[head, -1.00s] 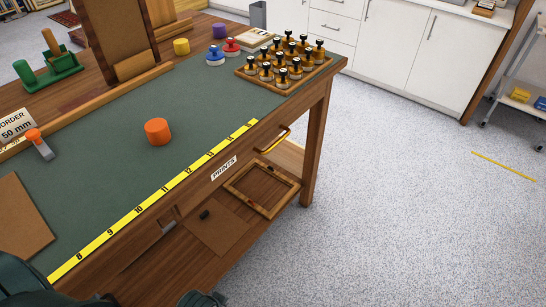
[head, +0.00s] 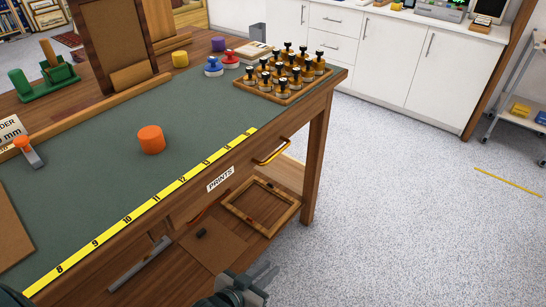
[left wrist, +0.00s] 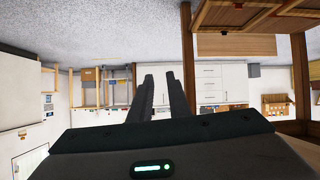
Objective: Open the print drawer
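The print drawer (head: 243,166) is in the front of the wooden workbench, below the yellow ruler strip, and looks closed. It bears a white PRINTS label (head: 220,179). A brass-coloured handle (head: 273,152) sticks out near its right end. My left gripper (head: 266,274) is at the bottom of the head view, in front of the bench and apart from the handle. Its two dark fingers (left wrist: 162,95) show in the left wrist view with an empty gap between them. My right gripper is in neither view.
An orange cylinder (head: 151,139) and a tray of black-knobbed stamps (head: 283,92) stand on the green mat (head: 100,185). A wooden frame (head: 288,213) lies on the lower shelf.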

